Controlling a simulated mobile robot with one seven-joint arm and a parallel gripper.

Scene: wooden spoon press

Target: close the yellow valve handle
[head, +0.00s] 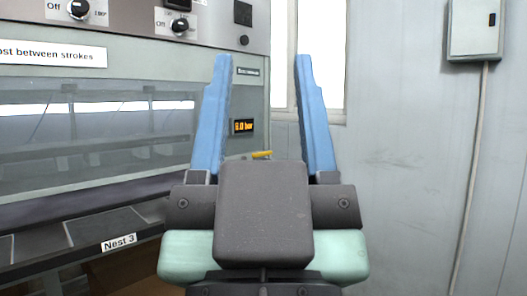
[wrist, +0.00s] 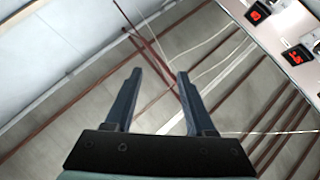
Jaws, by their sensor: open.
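The yellow valve handle (head: 261,154) shows as a small yellow bar at the right edge of the press, under the pressure display. In the head view my gripper (head: 262,62) points up in front of it, with its two blue fingers wide apart and nothing between them. The handle appears between the lower parts of the fingers, behind my gripper. My gripper's body hides what lies below the handle. In the wrist view my gripper (wrist: 157,72) is open and empty over the floor, and the handle does not show there.
The press (head: 90,120) with its clear guard fills the left side, with knobs above. An orange display (head: 244,127) reads about 6.0 bar. A pale wall (head: 405,140) with a grey box (head: 474,30) and conduit stands at right.

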